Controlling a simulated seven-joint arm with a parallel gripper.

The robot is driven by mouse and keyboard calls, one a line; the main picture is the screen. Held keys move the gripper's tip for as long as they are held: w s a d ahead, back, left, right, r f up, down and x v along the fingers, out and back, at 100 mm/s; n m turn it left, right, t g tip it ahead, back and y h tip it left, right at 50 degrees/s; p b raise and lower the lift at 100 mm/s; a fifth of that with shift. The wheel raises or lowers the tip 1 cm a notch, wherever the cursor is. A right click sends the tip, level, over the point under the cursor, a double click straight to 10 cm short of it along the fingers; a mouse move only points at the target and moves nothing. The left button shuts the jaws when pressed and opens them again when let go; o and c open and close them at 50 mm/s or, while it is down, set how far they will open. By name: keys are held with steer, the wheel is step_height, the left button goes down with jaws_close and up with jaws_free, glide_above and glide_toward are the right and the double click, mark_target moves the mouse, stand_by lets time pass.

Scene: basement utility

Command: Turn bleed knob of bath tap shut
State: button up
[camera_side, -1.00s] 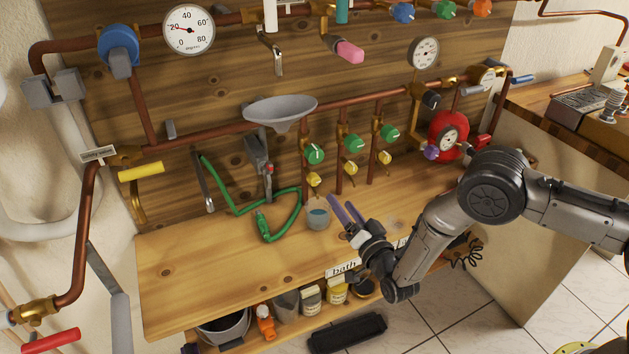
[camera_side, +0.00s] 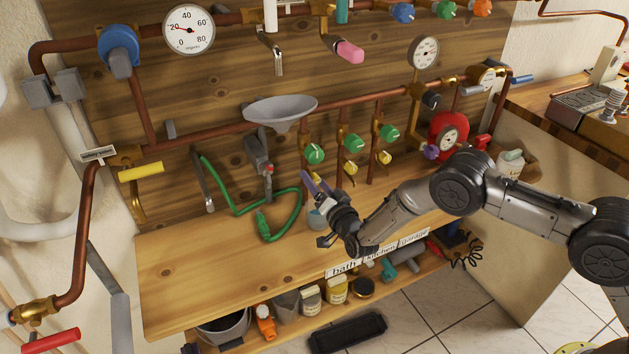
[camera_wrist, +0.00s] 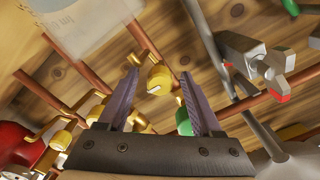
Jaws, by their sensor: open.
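The yellow bleed knob (camera_wrist: 159,78) of the bath tap, the one nearest my gripper, shows in the wrist view with a pale mark on its face. It lies between and beyond the purple fingers of my gripper (camera_wrist: 162,78), which is open with no clear contact. In the side view my gripper (camera_side: 316,180) is raised in front of the leftmost tap, and its fingers hide that knob. The green knob (camera_side: 314,154) of this tap shows above the fingers. It also shows in the wrist view (camera_wrist: 184,122), partly behind the right finger.
Two more taps with green knobs (camera_side: 354,143) and yellow bleed knobs (camera_side: 351,168) stand to the right. A funnel (camera_side: 281,110), a green hose (camera_side: 285,222) and a small cup (camera_side: 316,219) are near. The left bench top (camera_side: 190,270) is clear.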

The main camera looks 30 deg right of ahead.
steer(key=shift+w, duration=0.35)
jaws_close()
